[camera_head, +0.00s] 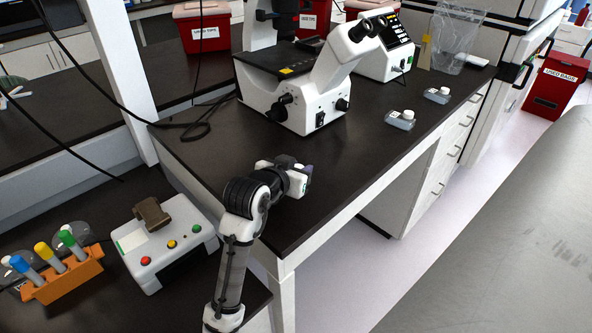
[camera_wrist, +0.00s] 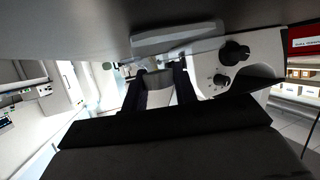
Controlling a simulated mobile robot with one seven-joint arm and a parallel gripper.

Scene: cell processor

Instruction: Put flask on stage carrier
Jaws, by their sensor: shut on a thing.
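My gripper (camera_head: 303,172) is above the near part of the black bench, in front of the microscope (camera_head: 310,105). It is shut on a small flask, which is mostly hidden by the fingers; a pale patch of the flask (camera_wrist: 159,92) shows between the dark fingers (camera_wrist: 160,82) in the wrist view. The flask is apart from the microscope. The black stage (camera_head: 275,57) is on the microscope, behind and above my gripper, with a yellow label at its front edge. I cannot make out the carrier on it clearly. The microscope (camera_wrist: 222,68) appears upside down in the wrist view.
A white device with buttons (camera_head: 165,243) and an orange tube rack (camera_head: 62,282) are at lower left. Bench between gripper and microscope is clear.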

